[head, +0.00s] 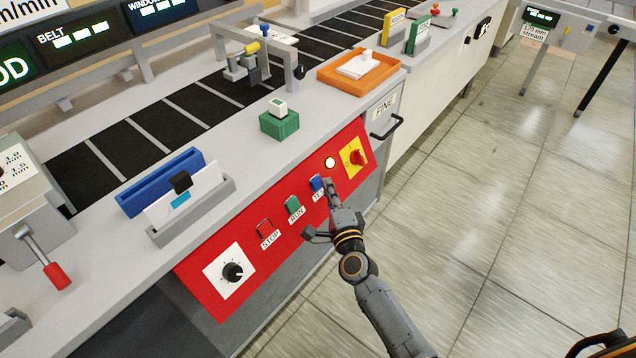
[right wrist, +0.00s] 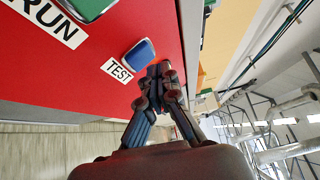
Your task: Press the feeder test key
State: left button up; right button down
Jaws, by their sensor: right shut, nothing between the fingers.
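The feeder test key is a blue key (head: 317,183) with a TEST label on the red control panel (head: 213,296). In the right wrist view the blue key (right wrist: 139,55) stands just left of my fingertips, with its TEST label below it. My right gripper (head: 329,184) is shut and empty, its tips close beside the key at its right edge. The right gripper also shows in the right wrist view (right wrist: 159,70). I cannot tell whether the tips touch the panel. My left gripper does not show.
The green RUN key (head: 293,207), red STOP key (head: 265,228) and a black dial (head: 232,272) lie left along the panel. A round white lamp (head: 329,163) and a red rotary switch (head: 357,157) are right of the test key.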

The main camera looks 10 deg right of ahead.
jog(key=shift+w+a+f, duration=0.2)
jog(key=shift+w+a, duration=0.05)
jog(key=shift+w, duration=0.05)
jog(key=shift+w+a+f+b, duration=0.2)
jog(key=shift+w+b, duration=0.1)
jog(key=shift+b, duration=0.15)
dwell(0.8)
jog(key=shift+s+r, duration=0.1)
jog(key=shift+s+d+r+p, duration=0.35)
jog(key=shift+s+d+p, duration=0.1)
jog(key=shift+s+p, duration=0.1)
jog(key=s+d+r+p, duration=0.2)
jog(key=s, duration=0.1)
jog(key=shift+s+d+r+p, duration=0.15)
jog(key=shift+s+d+p, duration=0.05)
jog(key=shift+d+p, duration=0.15)
dwell(0.4)
